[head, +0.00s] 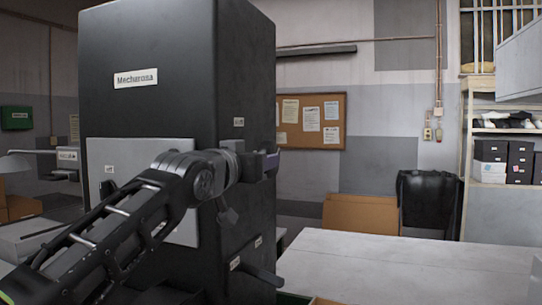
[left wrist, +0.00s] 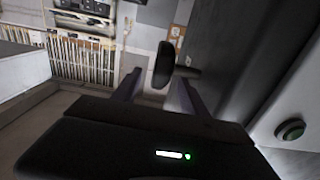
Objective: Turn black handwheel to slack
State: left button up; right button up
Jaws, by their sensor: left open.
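The black handwheel (left wrist: 165,64) shows in the left wrist view as a dark disc seen nearly edge-on. A short dark shaft runs from it to the right, toward the dark machine side (left wrist: 228,50). My left gripper (left wrist: 158,92) is open, and the wheel appears ahead of and between its two fingers. No contact can be made out, and the remaining distance is hard to judge. In the head view my left gripper (head: 270,163) is at the right side of the tall black machine (head: 180,45). I cannot make out the handwheel there. My right gripper is not in view.
A dark lever-like part (head: 260,276) sticks out low on the machine's right side. A white table (head: 400,268) stands to the right with a clear top.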

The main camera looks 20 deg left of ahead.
pick_arm(q)
jog(key=w+p, duration=0.1)
jog(key=w, duration=0.1)
jog(key=w+p, duration=0.1)
jog(key=w, duration=0.1)
jog(key=w+p, duration=0.1)
jog(key=w, duration=0.1)
jog(key=shift+w+a+r+p, duration=0.2)
jog(key=shift+a+r+p, duration=0.05)
jog(key=shift+a+p, duration=0.1)
jog(key=shift+w+f, duration=0.1)
jog(key=shift+w, duration=0.35)
grip_shut()
